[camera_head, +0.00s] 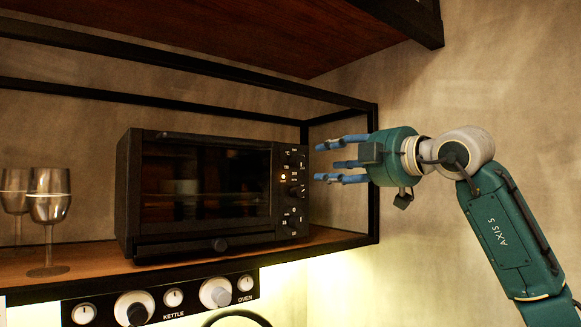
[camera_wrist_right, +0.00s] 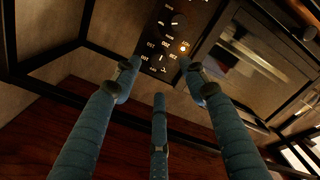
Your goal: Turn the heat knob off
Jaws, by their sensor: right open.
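A black countertop oven (camera_head: 205,187) stands on the wooden shelf, with a column of dark knobs on its right front panel. A small orange light (camera_head: 283,177) glows on the panel. My right gripper (camera_head: 330,163) is open and empty, its blue fingers pointing left at the panel, near the upper knobs. In the right wrist view the panel knobs (camera_wrist_right: 178,20) and the lit light (camera_wrist_right: 183,47) show beyond the spread fingers (camera_wrist_right: 160,85). My left gripper is out of view.
Two wine glasses (camera_head: 48,208) stand at the left of the shelf. A black frame post (camera_head: 373,180) rises at the shelf's right end, close to my right gripper. Below, a strip (camera_head: 205,277) carries several white dials labelled KETTLE and OVEN. A wooden shelf (camera_head: 260,35) hangs above.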

